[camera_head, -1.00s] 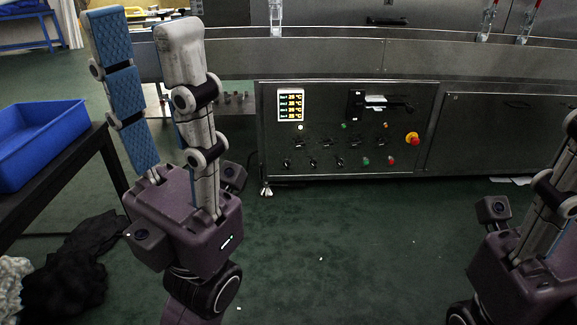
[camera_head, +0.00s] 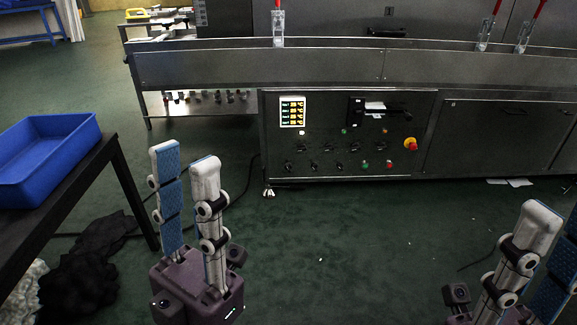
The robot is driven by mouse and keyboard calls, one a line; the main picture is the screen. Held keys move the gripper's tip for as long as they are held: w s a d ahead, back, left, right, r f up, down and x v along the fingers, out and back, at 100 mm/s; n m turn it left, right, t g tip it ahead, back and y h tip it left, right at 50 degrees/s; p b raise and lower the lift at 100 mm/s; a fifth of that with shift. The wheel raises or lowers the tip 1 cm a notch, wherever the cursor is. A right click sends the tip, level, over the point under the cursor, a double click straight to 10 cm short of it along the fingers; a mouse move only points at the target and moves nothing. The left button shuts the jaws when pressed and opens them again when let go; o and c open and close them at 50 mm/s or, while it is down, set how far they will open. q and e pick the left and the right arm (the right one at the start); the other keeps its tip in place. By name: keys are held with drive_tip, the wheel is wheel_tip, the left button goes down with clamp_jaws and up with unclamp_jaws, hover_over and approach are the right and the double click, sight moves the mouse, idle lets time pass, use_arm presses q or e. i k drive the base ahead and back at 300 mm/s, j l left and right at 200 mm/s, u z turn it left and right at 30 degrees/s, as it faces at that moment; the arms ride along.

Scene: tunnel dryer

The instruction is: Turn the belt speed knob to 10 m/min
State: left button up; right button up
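The tunnel dryer's control panel (camera_head: 345,135) stands ahead, with a lit display (camera_head: 292,112) at its upper left. Several small dark knobs (camera_head: 327,149) sit in rows below the display. Their labels are too small to read, so I cannot tell which one is the belt speed knob or where it points. My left gripper (camera_head: 185,165) is open and empty, upright at the lower left, well short of the panel. My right gripper (camera_head: 552,238) is at the lower right, fingers apart and empty, partly cut off by the picture edge.
A red emergency button on yellow (camera_head: 410,144) and green (camera_head: 365,165) and red (camera_head: 390,165) buttons are on the panel. A blue crate (camera_head: 45,160) stands on a dark table at left. Dark cloth (camera_head: 80,275) lies on the floor. Green floor before the panel is clear.

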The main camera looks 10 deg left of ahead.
sight(287, 167)
drive_tip(key=i+j, duration=0.15)
drive_tip(key=i, duration=0.25)
drive_tip(key=i+j+u, duration=0.1)
drive_tip(key=i, duration=0.3)
drive_tip(key=i+j+u, duration=0.1)
drive_tip(key=i, duration=0.3)
drive_tip(key=i+l+u, duration=0.3)
drive_tip(key=i+l, duration=0.65)
drive_tip(key=l, duration=0.7)
drive_tip(key=k+l+u, duration=0.15)
drive_tip(key=l, duration=0.5)
